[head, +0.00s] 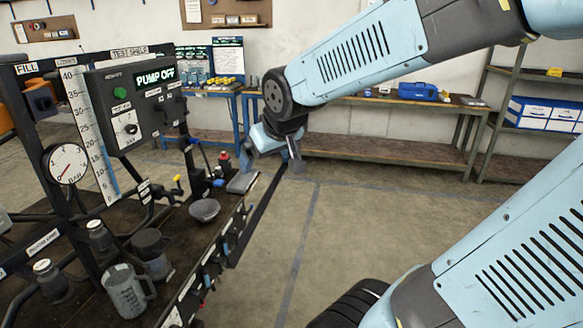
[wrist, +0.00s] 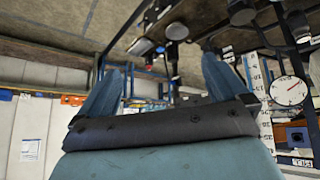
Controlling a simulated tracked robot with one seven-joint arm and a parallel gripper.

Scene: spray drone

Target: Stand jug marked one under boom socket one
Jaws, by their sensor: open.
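A clear grey jug (head: 127,292) with a handle stands upright on the dark bench at the lower left of the head view. A second, darker jug-like vessel (head: 152,252) stands just behind it. I cannot read a number on either. Dark capped cylinders (head: 97,233) sit along a rail beside them; I cannot tell which is boom socket one. My gripper (head: 272,158) is open and empty, beyond the far end of the bench and apart from the jugs. Its two blue fingers also show spread in the wrist view (wrist: 162,62).
A pump box (head: 128,105) reading PUMP OFF, a level scale and a pressure gauge (head: 66,163) rise over the bench (head: 180,230). A grey bowl-like piece (head: 204,210) lies near its edge. The floor (head: 370,225) to the right is clear. Workbenches line the back wall.

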